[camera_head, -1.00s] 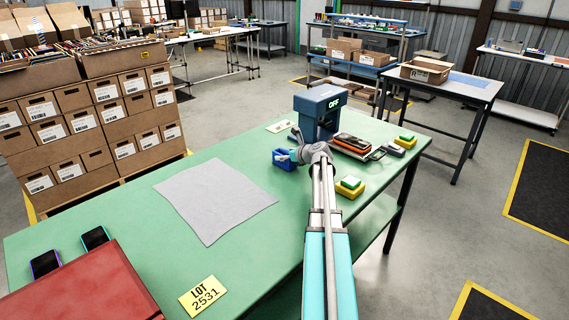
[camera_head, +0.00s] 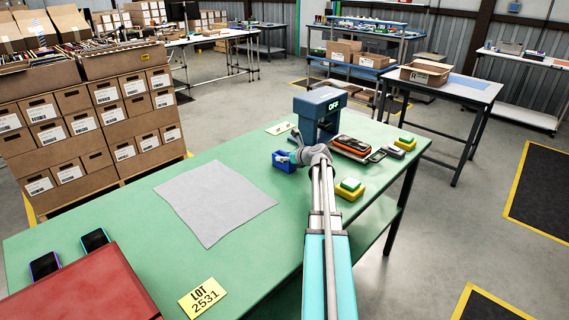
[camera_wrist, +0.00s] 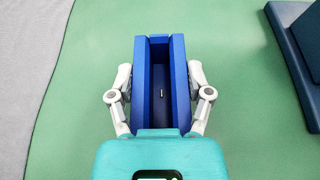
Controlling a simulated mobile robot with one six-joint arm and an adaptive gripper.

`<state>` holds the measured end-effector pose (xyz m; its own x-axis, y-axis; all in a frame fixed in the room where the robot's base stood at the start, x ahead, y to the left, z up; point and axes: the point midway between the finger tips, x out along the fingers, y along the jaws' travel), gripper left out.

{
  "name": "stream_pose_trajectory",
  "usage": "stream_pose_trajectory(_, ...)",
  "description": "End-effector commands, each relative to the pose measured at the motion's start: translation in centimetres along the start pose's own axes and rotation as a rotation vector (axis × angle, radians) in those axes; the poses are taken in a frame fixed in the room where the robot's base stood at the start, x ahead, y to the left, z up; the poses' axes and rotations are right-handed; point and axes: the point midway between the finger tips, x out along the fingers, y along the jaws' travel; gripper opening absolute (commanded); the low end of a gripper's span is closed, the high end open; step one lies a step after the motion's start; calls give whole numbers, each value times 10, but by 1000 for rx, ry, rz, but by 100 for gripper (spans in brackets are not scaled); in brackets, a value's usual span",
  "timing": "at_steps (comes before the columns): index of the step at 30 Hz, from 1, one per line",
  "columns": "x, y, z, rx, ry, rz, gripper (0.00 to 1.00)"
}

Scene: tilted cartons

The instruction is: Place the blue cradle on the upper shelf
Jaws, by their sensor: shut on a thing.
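In the wrist view the cradle (camera_wrist: 160,95) points away from me, with two tall side walls and a dark slot between. My gripper (camera_head: 294,150) has its fingers on both outer sides of it. In the wrist view my gripper (camera_wrist: 160,92) is shut on these walls. I cannot tell whether the cradle's base still touches the table. A raised upper shelf (camera_head: 371,22) with small items stands on a bench at the back.
The OFF device (camera_head: 320,105) stands right behind the cradle. Orange and black instruments (camera_head: 352,145) and yellow-green blocks (camera_head: 349,188) lie to the right. A grey cloth (camera_head: 215,200), two phones and a red case (camera_head: 85,290) are nearer. Stacked cartons (camera_head: 90,120) stand at left.

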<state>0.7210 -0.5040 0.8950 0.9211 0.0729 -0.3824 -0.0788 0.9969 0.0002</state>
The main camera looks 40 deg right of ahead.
Motion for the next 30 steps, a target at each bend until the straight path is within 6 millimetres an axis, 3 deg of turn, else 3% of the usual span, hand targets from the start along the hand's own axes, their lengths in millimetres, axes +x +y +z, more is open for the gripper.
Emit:
stream_pose_trajectory(3,0,0,0,0,0,0,8)
stream_pose_trajectory(17,-2,0,6,0,0,0,8)
stream_pose_trajectory(30,-22,6,38,0,0,0,8)
